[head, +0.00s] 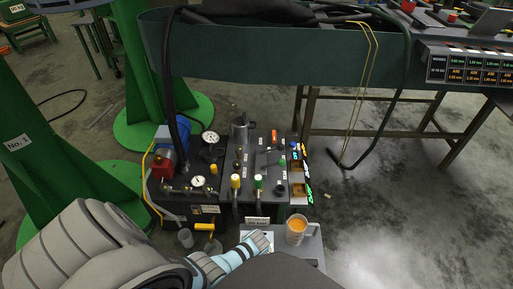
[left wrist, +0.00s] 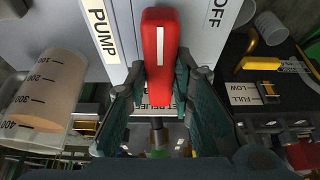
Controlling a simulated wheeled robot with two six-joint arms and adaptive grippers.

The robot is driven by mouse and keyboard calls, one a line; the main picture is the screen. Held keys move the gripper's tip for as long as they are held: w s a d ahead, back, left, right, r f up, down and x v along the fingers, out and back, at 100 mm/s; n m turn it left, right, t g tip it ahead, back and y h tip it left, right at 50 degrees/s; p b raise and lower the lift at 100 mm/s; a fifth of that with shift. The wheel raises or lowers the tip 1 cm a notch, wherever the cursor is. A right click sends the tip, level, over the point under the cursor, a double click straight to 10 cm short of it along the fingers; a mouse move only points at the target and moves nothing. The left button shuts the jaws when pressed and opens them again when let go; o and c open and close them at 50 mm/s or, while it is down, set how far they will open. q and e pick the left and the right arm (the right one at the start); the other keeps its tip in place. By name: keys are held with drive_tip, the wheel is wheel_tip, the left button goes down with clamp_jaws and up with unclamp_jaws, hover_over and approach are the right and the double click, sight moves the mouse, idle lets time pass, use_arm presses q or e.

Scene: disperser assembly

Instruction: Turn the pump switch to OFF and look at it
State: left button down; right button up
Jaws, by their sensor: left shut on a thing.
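The pump switch (left wrist: 160,45) is a red lever with a white line, seen in the left wrist view. It sits on a light grey panel, with a PUMP label (left wrist: 103,30) on its left and an OFF label (left wrist: 215,14) at its upper right. The lever runs up and down in that view; the white line does not point straight at OFF. My left gripper (left wrist: 163,95) is shut on the lever, one finger on each side. In the head view my left gripper (head: 262,241) is at the bottom middle and hides the switch. My right gripper does not show.
A beaker of orange liquid (head: 296,230) stands just right of my left gripper; its graduated side shows in the wrist view (left wrist: 48,90). Behind is a dark unit with gauges (head: 210,138) and coloured valves. A green post (head: 60,170) stands at left.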

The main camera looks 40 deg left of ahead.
use_arm(q)
drive_tip(key=c, duration=1.4)
unclamp_jaws()
drive_tip(key=shift+r, duration=0.1)
drive_tip(key=v, duration=0.7)
drive_tip(key=shift+s+d+r, duration=0.1)
